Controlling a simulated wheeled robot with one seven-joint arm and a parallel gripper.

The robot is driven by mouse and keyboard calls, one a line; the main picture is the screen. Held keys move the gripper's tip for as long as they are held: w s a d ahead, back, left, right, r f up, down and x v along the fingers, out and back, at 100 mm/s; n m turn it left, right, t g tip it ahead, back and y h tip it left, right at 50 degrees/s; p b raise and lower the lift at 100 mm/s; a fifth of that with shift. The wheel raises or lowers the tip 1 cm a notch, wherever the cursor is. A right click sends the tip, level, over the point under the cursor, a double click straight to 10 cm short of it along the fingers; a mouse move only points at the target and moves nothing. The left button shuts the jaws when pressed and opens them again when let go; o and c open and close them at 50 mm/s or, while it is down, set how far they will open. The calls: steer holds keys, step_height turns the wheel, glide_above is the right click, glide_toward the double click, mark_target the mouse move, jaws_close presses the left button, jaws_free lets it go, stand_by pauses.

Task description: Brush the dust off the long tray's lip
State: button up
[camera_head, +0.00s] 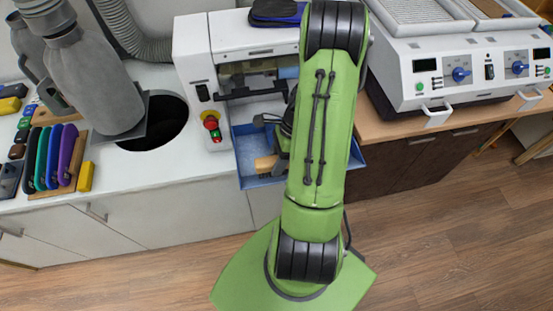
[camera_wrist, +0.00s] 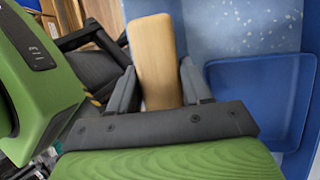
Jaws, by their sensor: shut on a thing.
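My gripper (camera_wrist: 160,82) is shut on the wooden handle of a brush (camera_wrist: 155,50), one finger on each side of it. The pale handle also shows in the head view (camera_head: 265,164), beside my arm and over the blue long tray (camera_head: 245,150). The tray stands at the front of a white machine, and my arm covers much of it. In the wrist view, pale specks of dust (camera_wrist: 246,27) lie on a blue surface to the right of the handle. The brush's bristles are hidden, so I cannot tell whether they touch the tray.
The white machine (camera_head: 194,60) has a red knob (camera_head: 210,122) close left of the tray. A dark round opening (camera_head: 165,125) and a rack of coloured insoles (camera_head: 55,158) are farther left. A white two-panel unit (camera_head: 460,75) stands at right. The floor in front is mostly clear.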

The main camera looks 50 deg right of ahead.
steer(key=shift+f+b, duration=0.6)
steer(key=shift+f, duration=0.25)
steer(key=shift+s+d+r+p, duration=0.1)
steer(key=shift+s+d+p, duration=0.1)
steer(key=shift+s+d, duration=0.5)
steer(key=shift+s+d+r+p, duration=0.1)
steer(key=shift+s+d+p, duration=0.2)
steer(key=shift+d, duration=0.55)
steer(key=shift+s+d+f, duration=0.1)
steer(key=shift+s+f, duration=0.05)
steer(key=shift+w+a+f, duration=0.1)
steer(key=shift+w+a, duration=0.5)
steer(key=shift+a, duration=0.25)
steer(key=shift+w+a+f, duration=0.1)
steer(key=shift+w+a, duration=0.45)
steer(key=shift+a, duration=0.3)
step_height(320, 180, up, 9)
steer(key=p, duration=0.7)
steer(key=shift+f, duration=0.35)
